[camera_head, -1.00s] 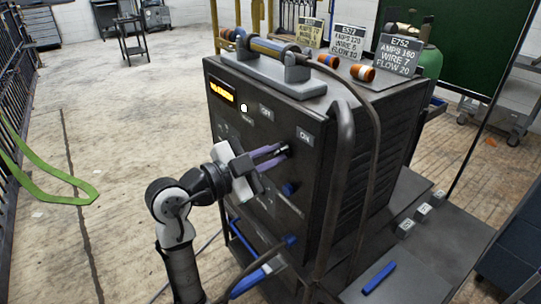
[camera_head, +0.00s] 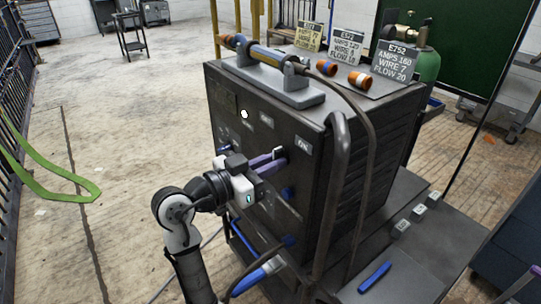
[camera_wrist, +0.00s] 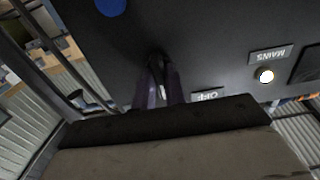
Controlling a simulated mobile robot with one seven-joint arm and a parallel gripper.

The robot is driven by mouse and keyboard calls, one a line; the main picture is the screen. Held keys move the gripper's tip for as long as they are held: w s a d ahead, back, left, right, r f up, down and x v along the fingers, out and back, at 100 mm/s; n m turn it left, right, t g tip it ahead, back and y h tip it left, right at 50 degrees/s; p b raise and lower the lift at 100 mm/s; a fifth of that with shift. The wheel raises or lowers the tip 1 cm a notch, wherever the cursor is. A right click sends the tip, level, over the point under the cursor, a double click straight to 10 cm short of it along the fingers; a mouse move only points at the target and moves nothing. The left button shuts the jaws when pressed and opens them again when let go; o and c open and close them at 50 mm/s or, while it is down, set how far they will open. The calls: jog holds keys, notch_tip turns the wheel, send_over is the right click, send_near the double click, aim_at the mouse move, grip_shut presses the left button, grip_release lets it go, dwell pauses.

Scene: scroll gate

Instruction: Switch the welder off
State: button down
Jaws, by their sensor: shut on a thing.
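The welder (camera_head: 300,212) is a large dark box with a front panel. An OFF label (camera_head: 266,119) and an ON label (camera_head: 304,147) sit on it; the OFF label also shows upside down in the wrist view (camera_wrist: 208,95). My gripper (camera_head: 276,163) reaches the panel below these labels, its purple fingers shut on a dark switch handle (camera_wrist: 158,64). The fingers hide part of the handle. The panel's display (camera_head: 222,97) is dark. The white mains lamp (camera_head: 244,114) looks lit, also in the wrist view (camera_wrist: 265,75).
Blue knobs (camera_head: 288,192) sit lower on the panel. A torch (camera_head: 265,54) rests on top, its hose running down the right side. Open floor (camera_head: 110,190) lies to the left.

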jog(key=shift+r+n+p, duration=0.1)
jog(key=shift+n+p, duration=3.15)
jog(key=shift+n, duration=0.75)
jog(key=c, duration=1.5)
grip_release()
jog(key=shift+o, duration=0.2)
jog(key=shift+s, duration=0.1)
jog(key=b+v, duration=0.1)
jog(key=v, duration=1.2)
jog(key=shift+s+a, duration=0.25)
jog(key=shift+a, duration=0.1)
jog(key=shift+w, duration=0.1)
